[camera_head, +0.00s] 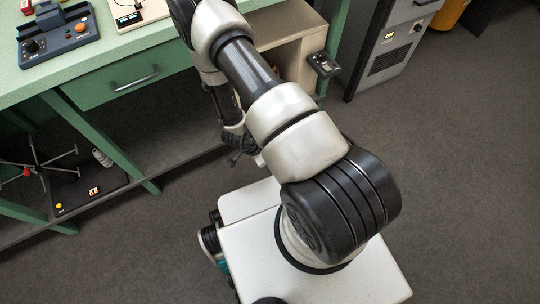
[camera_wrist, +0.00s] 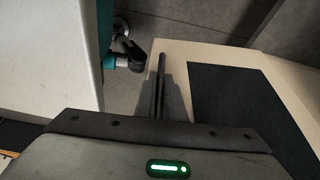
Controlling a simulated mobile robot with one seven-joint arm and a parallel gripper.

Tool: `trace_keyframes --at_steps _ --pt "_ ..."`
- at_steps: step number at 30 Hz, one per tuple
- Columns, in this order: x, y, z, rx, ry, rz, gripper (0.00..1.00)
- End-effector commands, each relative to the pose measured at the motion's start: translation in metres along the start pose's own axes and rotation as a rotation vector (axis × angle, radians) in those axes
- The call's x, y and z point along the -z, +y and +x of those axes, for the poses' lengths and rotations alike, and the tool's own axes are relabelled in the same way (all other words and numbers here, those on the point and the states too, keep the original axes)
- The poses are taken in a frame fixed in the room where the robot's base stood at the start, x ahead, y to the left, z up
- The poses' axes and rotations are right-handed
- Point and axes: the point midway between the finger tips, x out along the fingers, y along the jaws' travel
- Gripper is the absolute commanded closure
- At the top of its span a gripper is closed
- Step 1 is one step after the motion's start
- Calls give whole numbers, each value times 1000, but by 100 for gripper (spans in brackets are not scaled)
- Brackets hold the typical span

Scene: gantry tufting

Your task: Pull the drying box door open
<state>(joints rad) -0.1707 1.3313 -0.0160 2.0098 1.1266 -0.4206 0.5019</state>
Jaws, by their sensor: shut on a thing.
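The drying box (camera_head: 290,25) is a beige box under the green bench in the head view, partly hidden behind my arm. In the wrist view its door (camera_wrist: 215,53) is a cream panel with a large dark window, filling the right side. My gripper (camera_wrist: 163,98) is shut on the door's thin dark handle (camera_wrist: 161,68), beside the window. Most of the handle between the fingers is hidden. The head view does not clearly show the fingers or how far the door stands open.
The green bench (camera_head: 110,62) carries a dark control device (camera_head: 58,40) and has a drawer (camera_head: 130,85). A small switch box (camera_head: 323,64) sits by the bench leg. A grey cabinet (camera_head: 390,50) stands right. Grey floor (camera_head: 450,160) is clear on the right.

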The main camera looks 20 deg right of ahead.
Motion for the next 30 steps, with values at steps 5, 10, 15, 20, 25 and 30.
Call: trace_keyframes --at_steps 5,10,15,20,25,30 --pt "-1 1 0 -2 -2 -3 100" --pt "-1 1 0 -2 -3 -3 86" --pt "-1 0 0 -1 -2 -2 72" --pt "0 0 0 -1 -1 -1 72" --pt "0 0 -10 1 -1 -1 72" --pt "1 -1 -43 3 -1 -2 72"
